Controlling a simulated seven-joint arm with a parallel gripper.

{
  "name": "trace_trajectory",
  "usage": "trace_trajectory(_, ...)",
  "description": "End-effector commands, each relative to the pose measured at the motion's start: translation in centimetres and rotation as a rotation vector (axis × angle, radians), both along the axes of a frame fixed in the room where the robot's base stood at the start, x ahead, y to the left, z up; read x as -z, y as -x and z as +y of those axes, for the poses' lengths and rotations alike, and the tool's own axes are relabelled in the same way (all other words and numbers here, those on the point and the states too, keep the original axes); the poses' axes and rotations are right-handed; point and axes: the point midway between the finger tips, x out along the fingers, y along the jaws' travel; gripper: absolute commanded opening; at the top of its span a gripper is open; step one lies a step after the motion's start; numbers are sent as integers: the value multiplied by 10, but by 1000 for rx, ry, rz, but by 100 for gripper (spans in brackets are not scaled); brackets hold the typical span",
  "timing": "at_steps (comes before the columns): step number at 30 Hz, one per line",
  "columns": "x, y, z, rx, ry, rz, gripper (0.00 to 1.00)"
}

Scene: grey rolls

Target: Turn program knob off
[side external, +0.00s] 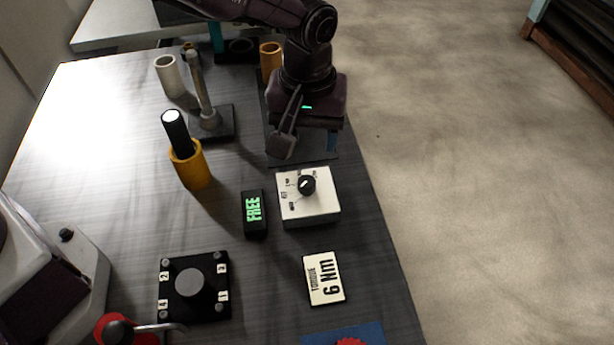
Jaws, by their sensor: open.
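The program knob (306,184) is a small black dial with a light mark, on top of a white box (320,207) with printed labels around the dial. The labels are too small to read surely. My gripper (300,148) is dark and hangs just behind the box, apart from the knob. One grey finger (281,145) shows clearly at its left; the other side is partly hidden. Nothing shows between the fingers.
A black block with green "FREE" (254,213) stands left of the box. A "6 Nm" card (323,278) lies in front. A black plate with a grey disc (188,283) sits front left. A yellow holder (191,168) and a post on a base (217,125) stand behind left.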

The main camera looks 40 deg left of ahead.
Motion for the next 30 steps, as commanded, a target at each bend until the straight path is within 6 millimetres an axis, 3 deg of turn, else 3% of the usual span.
trace_trajectory(9, 69, 1, 1, 1, -5, 4, 58)
trace_trajectory(15, 97, 0, 1, 3, -3, 3, 58)
trace_trajectory(28, 108, 0, 1, 3, -1, 0, 58)
trace_trajectory(29, 108, 0, 1, 3, -1, 0, 56)
trace_trajectory(30, 108, 0, 1, 3, -1, 0, 46)
